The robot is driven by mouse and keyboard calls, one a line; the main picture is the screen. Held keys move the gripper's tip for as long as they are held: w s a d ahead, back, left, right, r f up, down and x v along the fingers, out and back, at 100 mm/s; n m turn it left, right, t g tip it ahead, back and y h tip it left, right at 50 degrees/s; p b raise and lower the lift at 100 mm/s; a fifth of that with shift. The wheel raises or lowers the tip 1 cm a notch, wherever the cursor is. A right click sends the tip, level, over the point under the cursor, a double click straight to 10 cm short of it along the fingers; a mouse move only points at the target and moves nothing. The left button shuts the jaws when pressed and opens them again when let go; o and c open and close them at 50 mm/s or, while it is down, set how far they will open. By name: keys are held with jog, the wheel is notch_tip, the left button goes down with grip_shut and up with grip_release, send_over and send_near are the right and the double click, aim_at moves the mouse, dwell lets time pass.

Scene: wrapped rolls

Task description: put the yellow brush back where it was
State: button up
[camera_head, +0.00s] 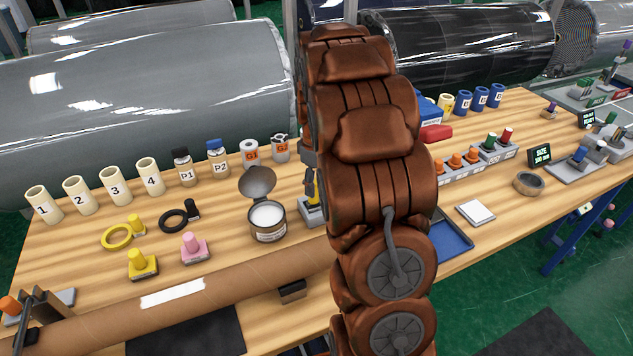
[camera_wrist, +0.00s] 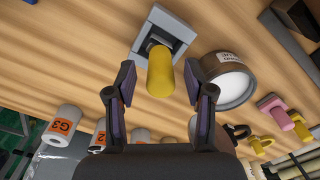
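The yellow brush handle (camera_wrist: 160,75) stands up from a square grey holder (camera_wrist: 178,32) in the wrist view. Its dark lower part sits inside the holder's recess. My gripper (camera_wrist: 159,78) is open, with one finger on each side of the handle and a visible gap to both. In the head view my brown arm hides most of this spot; a sliver of the yellow handle (camera_head: 311,188) and the holder's edge (camera_head: 309,214) show left of the arm.
An open tin (camera_head: 268,222) with a raised lid stands close left of the holder. A pink-handled block (camera_head: 194,248), a yellow-handled block (camera_head: 140,264) and a long brown roll (camera_head: 210,290) lie further left. A blue tray (camera_head: 452,240) is right of my arm.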

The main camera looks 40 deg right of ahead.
jog(key=shift+r, duration=0.15)
notch_tip(320, 180, up, 12)
jog(key=b, duration=0.3)
dwell(0.5)
jog(key=shift+a, duration=0.1)
jog(key=s+a+f+m, duration=0.2)
jog(key=s+a, duration=1.1)
jog(key=a, duration=0.3)
jog(key=s+a+f+m, duration=0.1)
jog(key=s+a+f, duration=0.2)
jog(key=s, duration=0.5)
jog(key=s+a+f+g, duration=0.1)
jog(key=s+a+f, duration=0.2)
jog(key=s+a, duration=0.2)
jog(key=s, duration=0.3)
jog(key=shift+s+f+m+g, duration=0.15)
jog(key=shift+s+m+g, duration=0.15)
jog(key=shift+s+m, duration=0.1)
